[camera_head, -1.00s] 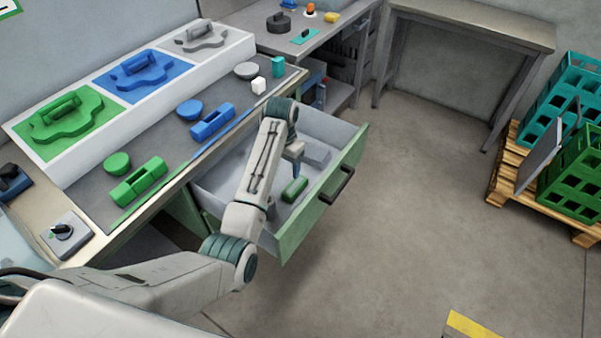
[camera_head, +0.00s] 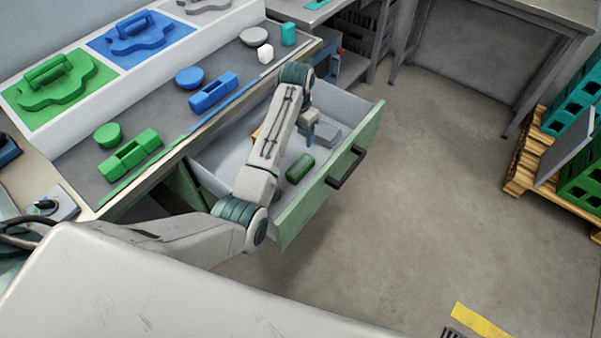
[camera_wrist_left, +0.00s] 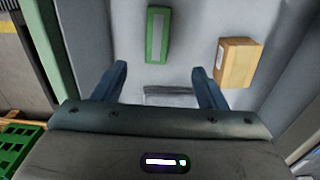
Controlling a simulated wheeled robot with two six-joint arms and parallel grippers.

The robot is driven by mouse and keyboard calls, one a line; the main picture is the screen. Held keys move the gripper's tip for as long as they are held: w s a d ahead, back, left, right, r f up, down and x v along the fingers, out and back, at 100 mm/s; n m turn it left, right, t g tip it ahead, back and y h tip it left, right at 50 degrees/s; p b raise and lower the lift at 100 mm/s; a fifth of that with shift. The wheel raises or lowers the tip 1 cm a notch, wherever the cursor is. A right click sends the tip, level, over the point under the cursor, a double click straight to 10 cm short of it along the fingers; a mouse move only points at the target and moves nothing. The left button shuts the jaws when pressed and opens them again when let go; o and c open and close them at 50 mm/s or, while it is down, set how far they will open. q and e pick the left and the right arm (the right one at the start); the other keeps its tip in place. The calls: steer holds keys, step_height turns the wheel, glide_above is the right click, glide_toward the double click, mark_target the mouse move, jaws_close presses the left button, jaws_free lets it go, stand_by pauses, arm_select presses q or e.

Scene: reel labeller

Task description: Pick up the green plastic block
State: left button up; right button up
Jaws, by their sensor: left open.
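A small green block (camera_head: 299,168) lies in the open drawer, near its front panel. In the left wrist view the green block (camera_wrist_left: 157,35) has a grey top face and lies beyond my fingertips. My left gripper (camera_head: 310,138) hangs over the drawer, close to the green block and apart from it. In the left wrist view its two blue fingers (camera_wrist_left: 162,80) are spread, with nothing held between them. A larger green notched piece (camera_head: 130,155) lies on the bench. My right gripper is not in view.
An orange-brown block (camera_wrist_left: 237,62) and a grey block (camera_head: 330,134) share the drawer (camera_head: 221,160). The drawer walls and handle (camera_head: 346,167) stand close to my gripper. Blue pieces (camera_head: 213,93) lie on the bench. The floor at right is clear up to the pallet (camera_head: 524,165).

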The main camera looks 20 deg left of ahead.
arm_select(q)
step_height(320, 180, down, 5)
steer(key=b, duration=0.4)
glide_above(300, 165)
steer(key=f, duration=0.6)
steer(key=shift+s+a, duration=0.1)
steer(key=shift+a, duration=0.15)
steer(key=f, duration=0.5)
steer(key=shift+d+f, duration=0.2)
steer(key=shift+d, duration=0.1)
steer(key=c, duration=1.2)
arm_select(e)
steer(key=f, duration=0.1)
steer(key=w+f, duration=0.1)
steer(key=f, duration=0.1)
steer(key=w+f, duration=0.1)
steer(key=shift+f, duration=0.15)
